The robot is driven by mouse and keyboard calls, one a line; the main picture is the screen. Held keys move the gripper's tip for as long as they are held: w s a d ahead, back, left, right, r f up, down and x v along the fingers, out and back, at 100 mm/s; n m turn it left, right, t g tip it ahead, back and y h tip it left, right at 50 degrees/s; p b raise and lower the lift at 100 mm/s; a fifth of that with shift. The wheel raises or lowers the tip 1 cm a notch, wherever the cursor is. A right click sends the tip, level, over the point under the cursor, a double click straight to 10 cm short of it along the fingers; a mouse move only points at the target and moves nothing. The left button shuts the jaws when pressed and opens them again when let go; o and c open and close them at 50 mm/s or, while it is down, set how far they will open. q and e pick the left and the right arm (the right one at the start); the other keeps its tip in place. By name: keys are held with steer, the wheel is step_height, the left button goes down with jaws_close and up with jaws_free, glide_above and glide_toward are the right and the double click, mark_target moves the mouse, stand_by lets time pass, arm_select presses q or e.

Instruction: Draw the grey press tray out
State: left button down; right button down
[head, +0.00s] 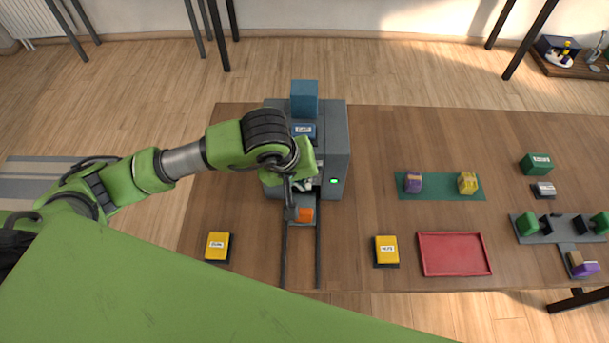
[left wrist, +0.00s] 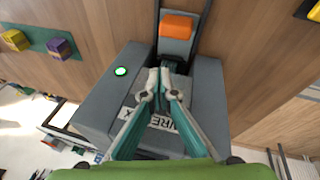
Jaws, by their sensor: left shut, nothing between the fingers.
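The grey press (head: 335,130) stands at the table's back, left of centre, with a green light on its front. The grey press tray (left wrist: 173,46) shows at the press's front opening, on two dark rails (head: 318,255). An orange block (head: 306,214) sits on the tray, and it also shows in the left wrist view (left wrist: 176,25). My left gripper (head: 303,185) is at the press front, just behind the tray. Its fingertips (left wrist: 164,74) are shut together and empty. My arm hides part of the press, and I cannot tell whether the fingers touch the tray. My right gripper is not in view.
A blue block (head: 304,92) rises at the press's back. Yellow boxes (head: 217,245) (head: 386,249) flank the rails. A red tray (head: 453,254) and a green mat (head: 440,187) with purple and yellow blocks lie right. The rails' front stretch is clear.

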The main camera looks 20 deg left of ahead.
mark_target(305, 221)
arm_select(q)
step_height(305, 221, down, 8)
steer(key=b, duration=0.4)
steer(key=shift+s+d, duration=0.2)
steer(key=shift+s, duration=0.65)
steer(key=shift+s+d, duration=0.25)
steer(key=shift+s, duration=0.55)
steer(key=shift+s+d, duration=0.2)
steer(key=shift+s, duration=0.65)
steer(key=shift+s+d+b, duration=0.35)
steer(key=shift+s+d, duration=0.05)
steer(key=shift+s, duration=0.9)
steer(key=shift+s+d+b, duration=0.35)
steer(key=shift+s, duration=1)
steer(key=shift+s+d+b, duration=0.35)
steer(key=shift+s+d, duration=0.05)
steer(key=shift+s, duration=0.9)
steer(key=shift+s+d, duration=0.1)
steer(key=shift+s, duration=0.25)
steer(key=shift+s+d, duration=0.2)
steer(key=shift+s, duration=0.45)
steer(key=shift+w, duration=0.1)
steer(key=shift+w+a, duration=0.2)
steer(key=shift+w, duration=0.3)
step_height(305, 221, up, 7)
steer(key=p, duration=0.5)
steer(key=shift+p, duration=0.3)
